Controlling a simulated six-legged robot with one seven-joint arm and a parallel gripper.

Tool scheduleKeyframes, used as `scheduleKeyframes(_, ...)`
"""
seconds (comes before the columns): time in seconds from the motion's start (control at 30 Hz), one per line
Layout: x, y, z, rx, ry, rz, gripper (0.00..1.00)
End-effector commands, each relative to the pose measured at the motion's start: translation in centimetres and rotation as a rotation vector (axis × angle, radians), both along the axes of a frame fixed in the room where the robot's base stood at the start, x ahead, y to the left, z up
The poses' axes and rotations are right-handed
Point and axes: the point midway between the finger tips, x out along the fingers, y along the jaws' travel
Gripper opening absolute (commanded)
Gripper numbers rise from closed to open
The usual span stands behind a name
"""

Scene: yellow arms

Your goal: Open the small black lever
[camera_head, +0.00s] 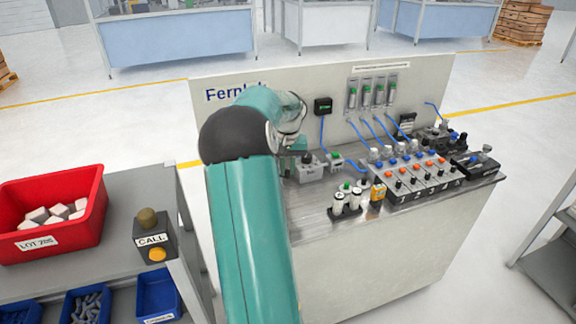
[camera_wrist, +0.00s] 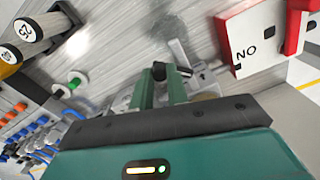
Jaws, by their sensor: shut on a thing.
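The small black lever (camera_wrist: 159,69) shows in the wrist view at the tips of my gripper, next to a grey metal fitting on the bench top. My gripper (camera_wrist: 161,84) has its two green fingers on either side of the lever and is shut on it. The fingers hide part of the lever. In the head view my teal arm reaches over the left end of the bench (camera_head: 340,235), and the gripper end is mostly hidden behind it. I cannot make out the lever's angle.
A white plate marked NO (camera_wrist: 241,48) with red parts stands close right of my gripper in the wrist view. A green-and-white knob (camera_wrist: 70,84) lies left. In the head view, a valve row (camera_head: 415,180) fills the bench's right; a back panel (camera_head: 430,80) stands behind.

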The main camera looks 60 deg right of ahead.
Motion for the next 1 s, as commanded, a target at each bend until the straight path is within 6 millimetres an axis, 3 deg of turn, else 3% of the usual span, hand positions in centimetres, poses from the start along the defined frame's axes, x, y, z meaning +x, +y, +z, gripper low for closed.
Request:
scheduleKeyframes(0.5, 0.3, 1.8, 0.1, -0.001, 0.000, -0.456, 0.00)
scheduleKeyframes(1.0, 0.7, 2.4, 0.1, -0.001, -0.002, -0.647, 0.00)
